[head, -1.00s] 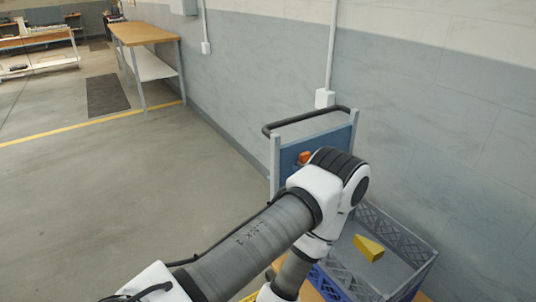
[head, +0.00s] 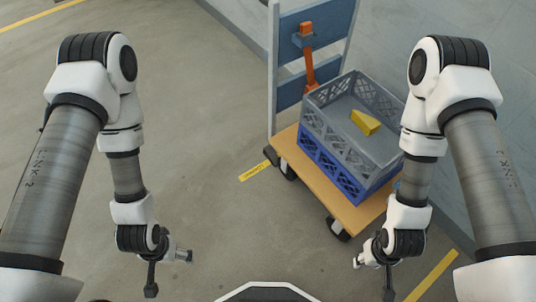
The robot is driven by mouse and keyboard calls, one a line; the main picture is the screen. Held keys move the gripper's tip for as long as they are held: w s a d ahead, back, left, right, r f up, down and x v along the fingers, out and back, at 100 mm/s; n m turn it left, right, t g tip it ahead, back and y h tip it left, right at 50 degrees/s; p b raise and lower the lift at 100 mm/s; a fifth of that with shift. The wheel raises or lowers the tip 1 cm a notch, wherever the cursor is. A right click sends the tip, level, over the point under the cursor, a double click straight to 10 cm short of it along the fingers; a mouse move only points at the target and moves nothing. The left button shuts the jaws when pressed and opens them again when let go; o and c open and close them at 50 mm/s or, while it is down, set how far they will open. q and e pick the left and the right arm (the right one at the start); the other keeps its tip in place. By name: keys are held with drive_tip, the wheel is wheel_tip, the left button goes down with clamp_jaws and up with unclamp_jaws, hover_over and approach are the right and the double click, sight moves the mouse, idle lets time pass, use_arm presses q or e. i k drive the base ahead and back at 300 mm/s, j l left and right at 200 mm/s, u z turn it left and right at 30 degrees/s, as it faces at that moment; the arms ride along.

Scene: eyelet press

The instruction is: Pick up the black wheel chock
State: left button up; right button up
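I see no black wheel chock in the head view. A yellow wedge (head: 365,122) with a chock-like shape lies in the grey upper crate (head: 345,85), on its floor. My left gripper (head: 151,288) hangs at the lower left over the floor, well apart from the cart. My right gripper (head: 388,288) hangs at the lower right, in front of the cart's near end. Both are small and seen from above, so their fingers cannot be made out. I see nothing held in either.
The grey crate stands on a blue crate (head: 330,168) on a wooden cart deck (head: 345,210). The cart has black casters (head: 338,230) and a blue-panelled back (head: 290,92) with an orange tool (head: 308,60). A wall is at the right. Floor left of the cart is clear.

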sight(270, 152)
drive_tip(key=i+j, duration=0.6)
drive_tip(key=i, duration=0.15)
drive_tip(key=i+j, duration=0.65)
drive_tip(key=i+j+z, duration=0.8)
drive_tip(key=j, duration=0.3)
drive_tip(key=i+j+z, duration=0.2)
drive_tip(key=j, duration=0.15)
drive_tip(key=i+j+z, duration=0.2)
drive_tip(key=j, duration=0.15)
drive_tip(key=j+z, duration=0.2)
drive_tip(key=j, duration=0.15)
drive_tip(key=j+z, duration=0.2)
drive_tip(key=j, duration=0.2)
drive_tip(key=z, duration=1.95)
drive_tip(key=i+j, duration=0.05)
drive_tip(key=j, duration=0.05)
